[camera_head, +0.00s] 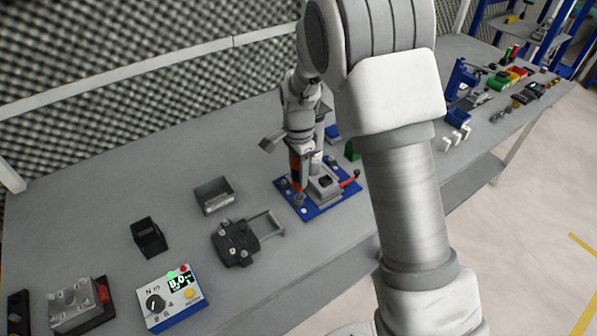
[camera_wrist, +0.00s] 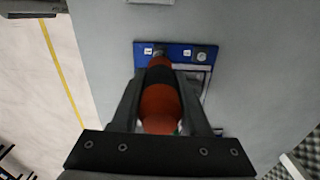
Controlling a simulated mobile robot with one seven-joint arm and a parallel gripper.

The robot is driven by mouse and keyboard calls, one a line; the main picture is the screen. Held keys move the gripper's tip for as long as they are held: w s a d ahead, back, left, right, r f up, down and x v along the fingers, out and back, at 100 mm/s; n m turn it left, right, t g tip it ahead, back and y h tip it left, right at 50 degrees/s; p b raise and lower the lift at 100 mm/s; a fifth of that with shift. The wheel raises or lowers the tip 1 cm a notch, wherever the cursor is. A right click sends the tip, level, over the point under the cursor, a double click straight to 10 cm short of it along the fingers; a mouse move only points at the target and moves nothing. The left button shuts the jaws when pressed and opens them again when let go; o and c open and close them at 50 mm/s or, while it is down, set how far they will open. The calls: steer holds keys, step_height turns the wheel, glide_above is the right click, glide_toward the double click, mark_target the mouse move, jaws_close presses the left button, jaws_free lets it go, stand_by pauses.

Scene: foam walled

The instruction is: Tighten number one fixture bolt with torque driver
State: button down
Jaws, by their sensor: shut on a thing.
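The orange and black torque driver (camera_wrist: 160,105) is between the fingers of my gripper (camera_wrist: 161,85), which is shut on it. In the head view the driver (camera_head: 296,170) hangs about upright from my gripper (camera_head: 299,153). It is over the left part of the blue fixture plate (camera_head: 312,209). In the wrist view the plate (camera_wrist: 180,53) shows two small white labels, too small to read. A round bolt head (camera_wrist: 202,57) shows beside the right label. The driver's tip lies near the left label; whether it touches a bolt cannot be told.
A grey clamp with a red handle (camera_head: 349,179) stands on the plate. A torque display box (camera_head: 172,300) reads about 8.0 at the front left. A grey tray (camera_head: 214,196), a black holder (camera_head: 148,238) and a dark fixture (camera_head: 235,243) stand left of the plate. Bare bench lies behind them.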

steer(key=shift+r, duration=0.1)
steer(key=shift+r+p, duration=1.8)
steer(key=shift+r, duration=0.65)
